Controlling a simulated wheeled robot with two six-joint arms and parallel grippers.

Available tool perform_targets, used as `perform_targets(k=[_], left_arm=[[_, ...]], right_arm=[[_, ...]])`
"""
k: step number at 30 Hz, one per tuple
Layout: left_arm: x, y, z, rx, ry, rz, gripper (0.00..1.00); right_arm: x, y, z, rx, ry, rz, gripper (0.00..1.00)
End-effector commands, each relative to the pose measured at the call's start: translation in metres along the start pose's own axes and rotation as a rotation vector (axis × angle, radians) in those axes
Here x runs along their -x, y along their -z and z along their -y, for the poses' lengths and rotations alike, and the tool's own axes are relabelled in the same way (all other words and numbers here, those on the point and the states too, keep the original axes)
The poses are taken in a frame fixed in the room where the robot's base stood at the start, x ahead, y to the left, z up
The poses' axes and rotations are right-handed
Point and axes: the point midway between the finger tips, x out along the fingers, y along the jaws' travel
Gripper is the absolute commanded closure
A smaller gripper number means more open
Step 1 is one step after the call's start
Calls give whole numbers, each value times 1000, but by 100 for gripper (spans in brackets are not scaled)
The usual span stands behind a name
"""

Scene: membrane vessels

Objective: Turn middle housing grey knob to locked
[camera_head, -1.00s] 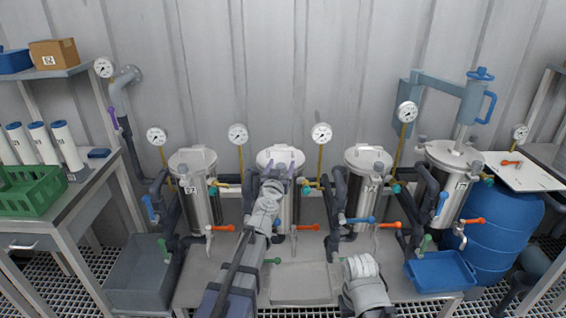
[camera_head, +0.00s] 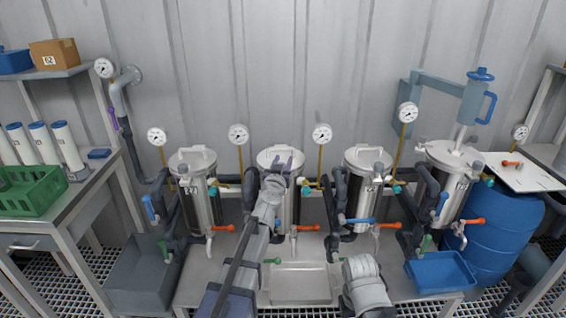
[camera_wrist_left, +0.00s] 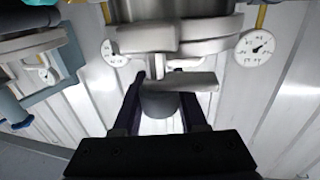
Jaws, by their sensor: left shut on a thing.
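Several steel housings with lidded tops stand in a row. The middle housing at my left gripper is the second from the left (camera_head: 283,208), with a steel lid and top handle. My left gripper (camera_head: 283,166) is at the front of its lid, partly covering it. In the left wrist view, a dark grey knob (camera_wrist_left: 160,104) sits between the black fingers of the left gripper (camera_wrist_left: 161,118), which are shut on it. A pale lid handle bar (camera_wrist_left: 180,82) lies just beyond. The knob's locked mark is not visible. My right gripper is not in view; only part of that arm shows.
Other housings stand left (camera_head: 198,205) and right (camera_head: 362,205), with dark pipes and orange, blue and green valve handles between. Gauges (camera_head: 238,134) rise behind. A grey tray (camera_head: 300,284) and a blue tray (camera_head: 440,272) lie in front.

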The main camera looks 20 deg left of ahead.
Motion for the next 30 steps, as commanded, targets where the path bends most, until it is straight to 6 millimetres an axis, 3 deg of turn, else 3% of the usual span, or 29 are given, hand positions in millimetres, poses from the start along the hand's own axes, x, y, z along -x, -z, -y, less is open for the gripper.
perform_targets(k=[1, 7, 20, 30], left_arm=[[0, 0, 0, 0, 1, 0, 78], [0, 0, 0, 0, 1, 0, 100], [0, -2, 0, 1, -33, 12, 100], [-1, 0, -5, -1, -216, 2, 100]], right_arm=[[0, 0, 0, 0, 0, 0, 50], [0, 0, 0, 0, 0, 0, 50], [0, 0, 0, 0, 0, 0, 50], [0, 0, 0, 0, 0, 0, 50]])
